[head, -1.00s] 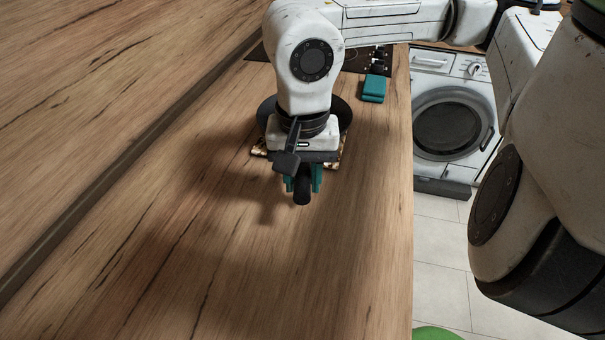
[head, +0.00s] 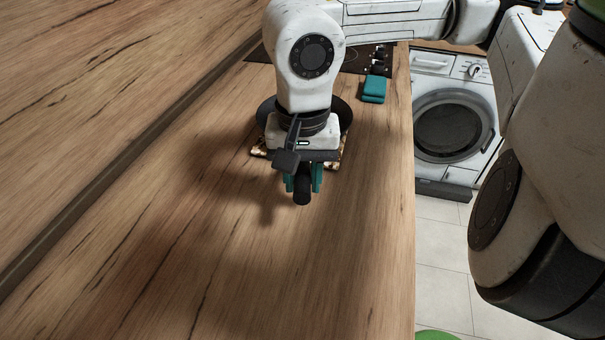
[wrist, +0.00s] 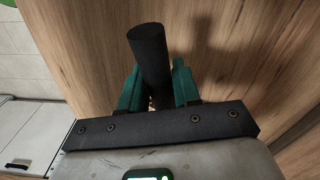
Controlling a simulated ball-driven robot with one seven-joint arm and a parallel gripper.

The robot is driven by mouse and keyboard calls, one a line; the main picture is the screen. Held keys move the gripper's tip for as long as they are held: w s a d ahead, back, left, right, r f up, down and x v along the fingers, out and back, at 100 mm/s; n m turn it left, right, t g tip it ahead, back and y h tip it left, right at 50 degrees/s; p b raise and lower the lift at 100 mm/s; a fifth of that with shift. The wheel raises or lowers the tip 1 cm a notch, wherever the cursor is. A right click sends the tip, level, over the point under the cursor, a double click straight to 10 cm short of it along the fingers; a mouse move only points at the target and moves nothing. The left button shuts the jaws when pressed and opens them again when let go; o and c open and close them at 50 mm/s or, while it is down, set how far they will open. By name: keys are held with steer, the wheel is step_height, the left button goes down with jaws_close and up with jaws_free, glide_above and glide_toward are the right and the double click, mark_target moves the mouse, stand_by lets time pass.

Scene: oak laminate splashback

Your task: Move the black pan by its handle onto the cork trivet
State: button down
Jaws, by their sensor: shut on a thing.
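The black pan (head: 345,112) is mostly hidden behind my wrist in the head view; its dark rim shows on both sides. Its black handle (head: 302,190) points toward the camera, and it also shows in the wrist view (wrist: 149,55). My gripper (head: 303,180) has teal fingers, one on each side of the handle, and is shut on it; the fingers also show in the wrist view (wrist: 156,88). The cork trivet (head: 258,150) shows only at its edges, below the pan in the picture. Whether the pan touches the trivet is hidden.
A teal block-like object (head: 374,89) lies on the wooden counter (head: 200,260) at the right edge. A dark hob (head: 350,60) is behind. A white washing machine (head: 452,125) stands right of the counter. The front of the counter is clear.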

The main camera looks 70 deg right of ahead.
steer(key=shift+f+b, duration=0.4)
steer(key=shift+b, duration=0.1)
stand_by(0.3)
steer(key=c, duration=0.7)
jaws_free()
steer(key=shift+a, duration=0.15)
steer(key=shift+s+a+r+b, duration=0.35)
steer(key=shift+s+a, duration=0.05)
steer(key=shift+a, duration=1)
steer(key=shift+s+a+r+b, duration=0.3)
steer(key=shift+s+a, duration=0.15)
steer(key=shift+a, duration=0.9)
steer(key=shift+s+a+r+b, duration=0.35)
steer(key=shift+s+a, duration=0.05)
steer(key=shift+a, duration=1)
steer(key=shift+r+p, duration=2.4)
steer(key=shift+r, duration=1.65)
